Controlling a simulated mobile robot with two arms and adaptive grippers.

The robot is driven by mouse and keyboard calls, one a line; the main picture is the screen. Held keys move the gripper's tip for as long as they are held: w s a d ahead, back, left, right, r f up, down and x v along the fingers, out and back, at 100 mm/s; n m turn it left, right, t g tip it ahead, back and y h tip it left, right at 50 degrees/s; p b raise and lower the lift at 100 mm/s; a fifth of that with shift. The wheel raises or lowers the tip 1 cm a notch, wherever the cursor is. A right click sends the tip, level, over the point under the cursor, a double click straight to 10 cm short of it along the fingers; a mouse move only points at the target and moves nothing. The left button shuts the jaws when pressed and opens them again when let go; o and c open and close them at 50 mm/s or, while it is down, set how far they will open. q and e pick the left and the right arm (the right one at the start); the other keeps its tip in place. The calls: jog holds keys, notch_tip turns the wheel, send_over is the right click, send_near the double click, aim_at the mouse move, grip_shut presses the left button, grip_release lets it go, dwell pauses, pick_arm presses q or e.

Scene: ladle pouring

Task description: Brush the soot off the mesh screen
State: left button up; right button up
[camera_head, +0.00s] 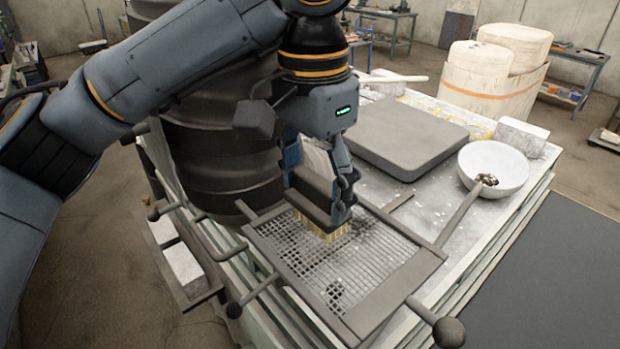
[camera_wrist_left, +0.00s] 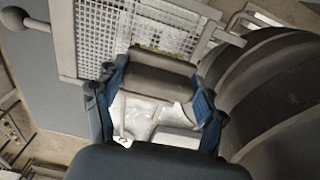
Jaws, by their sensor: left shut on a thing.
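The mesh screen (camera_head: 310,262) is a dark-framed metal grid lying at the front left of the white table, with dark soot patches on it. My left gripper (camera_head: 325,195) is shut on a brush (camera_head: 318,205) with a dark block and pale yellow bristles. The bristles are down at the far part of the mesh and look to be touching it. In the left wrist view the brush block (camera_wrist_left: 160,78) sits between the fingers, with the mesh screen (camera_wrist_left: 105,30) beyond it. The mesh under the brush is hidden. My right gripper does not show.
A dark ribbed barrel (camera_head: 215,150) stands close on the left. A dark grey slab (camera_head: 408,138) lies behind the screen. A white bowl (camera_head: 508,165) with dark bits stands at the right, and a ladle-like handle (camera_head: 460,212) reaches from it to the screen's frame. Knobbed rods stick out in front.

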pick_arm(q)
jog(key=shift+s+d+f, duration=0.2)
jog(key=shift+s+d, duration=0.1)
jog(key=shift+s, duration=0.3)
jog(key=shift+s+d+f, duration=0.2)
jog(key=shift+s+d, duration=0.05)
jog(key=shift+s, duration=0.35)
jog(key=shift+s+d, duration=0.3)
jog(key=shift+d, duration=0.25)
jog(key=shift+s+d, duration=0.3)
jog(key=shift+d, duration=0.25)
jog(key=shift+s+d+r, duration=0.1)
jog(key=shift+s+d, duration=0.2)
jog(key=shift+s, duration=0.35)
jog(key=shift+s+d, duration=0.5)
jog(key=shift+d, duration=0.1)
jog(key=shift+s+a+r, duration=0.1)
jog(key=shift+s+a, duration=0.3)
jog(key=shift+w+a+r, duration=0.25)
jog(key=shift+w+a, duration=0.95)
jog(key=shift+a, duration=0.05)
jog(key=shift+w+a, duration=0.4)
jog(key=shift+w, duration=0.35)
jog(key=shift+w+a+f, duration=0.1)
jog(key=shift+w+a, duration=0.75)
jog(key=shift+w, duration=0.15)
jog(key=shift+w+a+r, duration=0.35)
jog(key=shift+w+a, duration=0.3)
jog(key=shift+w, duration=0.1)
jog(key=shift+a, duration=0.15)
